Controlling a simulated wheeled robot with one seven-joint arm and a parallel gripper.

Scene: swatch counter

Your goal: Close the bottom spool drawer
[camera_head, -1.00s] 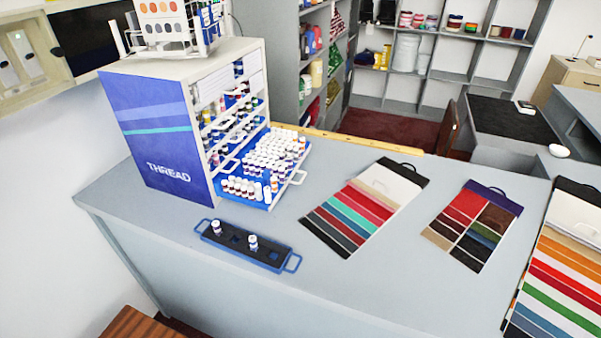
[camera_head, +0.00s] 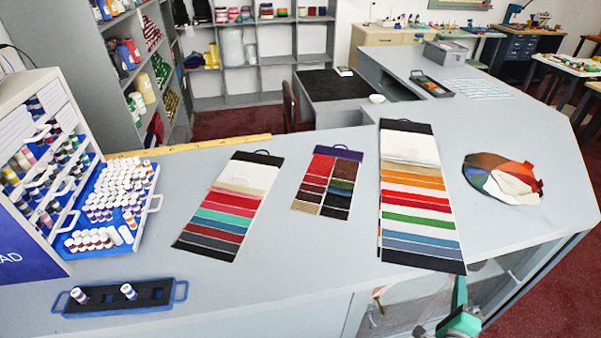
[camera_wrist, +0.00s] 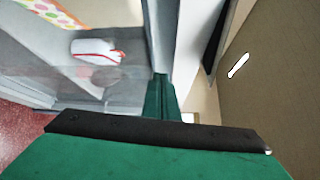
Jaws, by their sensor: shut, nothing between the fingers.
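The thread cabinet (camera_head: 45,140) stands at the left end of the counter in the head view, cut off by the picture edge. Its bottom spool drawer (camera_head: 116,221) is pulled out, with a blue inside and many white-capped spools standing in rows. My gripper (camera_head: 460,283) is low at the counter's front edge, below the striped swatch card and far right of the drawer. In the wrist view my gripper (camera_wrist: 160,80) is shut and empty, beside glass and a pale panel; the drawer is not seen there.
A blue-rimmed tray (camera_head: 107,308) with two spools lies in front of the cabinet. Swatch cards (camera_head: 228,205), (camera_head: 326,180) and (camera_head: 418,195) lie along the counter. A colour fan (camera_head: 503,178) lies at the right. A yellow ruler (camera_head: 200,143) runs along the back edge.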

